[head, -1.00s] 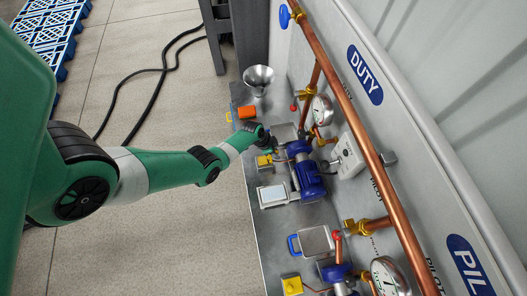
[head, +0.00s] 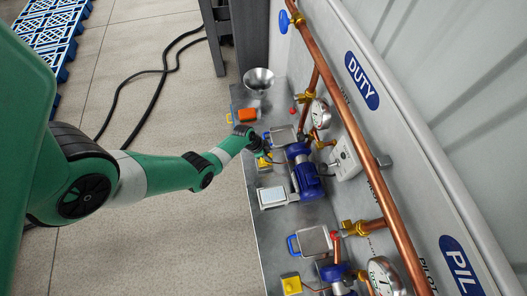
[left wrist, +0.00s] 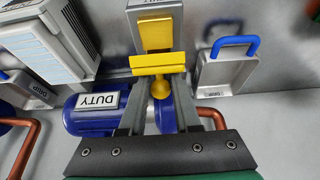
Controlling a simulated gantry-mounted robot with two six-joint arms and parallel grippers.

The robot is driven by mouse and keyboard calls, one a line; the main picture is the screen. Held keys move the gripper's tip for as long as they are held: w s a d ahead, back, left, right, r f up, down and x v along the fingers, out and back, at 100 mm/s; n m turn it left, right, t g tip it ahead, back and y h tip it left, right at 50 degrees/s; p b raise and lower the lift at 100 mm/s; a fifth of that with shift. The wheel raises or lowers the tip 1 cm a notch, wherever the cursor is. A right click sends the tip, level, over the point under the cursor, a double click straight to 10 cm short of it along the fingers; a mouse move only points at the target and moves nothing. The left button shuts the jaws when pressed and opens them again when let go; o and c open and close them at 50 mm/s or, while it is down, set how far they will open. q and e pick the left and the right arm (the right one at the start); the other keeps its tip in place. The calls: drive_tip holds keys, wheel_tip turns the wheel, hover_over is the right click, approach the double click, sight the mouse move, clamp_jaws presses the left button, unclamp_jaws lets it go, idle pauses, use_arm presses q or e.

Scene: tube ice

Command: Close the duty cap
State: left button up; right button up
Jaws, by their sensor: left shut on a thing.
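My left gripper (head: 264,154) is over the bench beside the blue duty pump (head: 306,175). In the left wrist view its two grey fingers (left wrist: 158,85) are shut on a yellow part (left wrist: 158,63) with a crossbar and a round knob. I cannot tell for sure whether this part is the duty cap. Just beyond it is a grey block with a yellow face (left wrist: 155,34). The pump, with its DUTY label (left wrist: 97,103), lies behind and left of the fingers. In the head view the gripper and wrist partly hide the held part. My right gripper is not in view.
A drip tray with a blue handle (left wrist: 228,72) is right of the fingers. The copper pipe (head: 350,115) and round gauge (head: 319,113) stand along the wall side. A funnel (head: 258,79) and an orange item (head: 247,115) are at the far end.

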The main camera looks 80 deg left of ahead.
use_arm(q)
drive_tip(key=shift+s, duration=0.2)
drive_tip(key=shift+s+d+f, duration=0.1)
drive_tip(key=shift+s+f, duration=0.1)
drive_tip(key=shift+s, duration=0.25)
drive_tip(key=shift+s+f, duration=0.25)
drive_tip(key=shift+s, duration=0.2)
drive_tip(key=shift+s+f, duration=0.2)
drive_tip(key=shift+s, duration=0.25)
drive_tip(key=o, duration=0.8)
drive_tip(key=shift+s, duration=0.1)
drive_tip(key=shift+c, duration=0.2)
drive_tip(key=o, duration=0.8)
drive_tip(key=shift+r, duration=0.1)
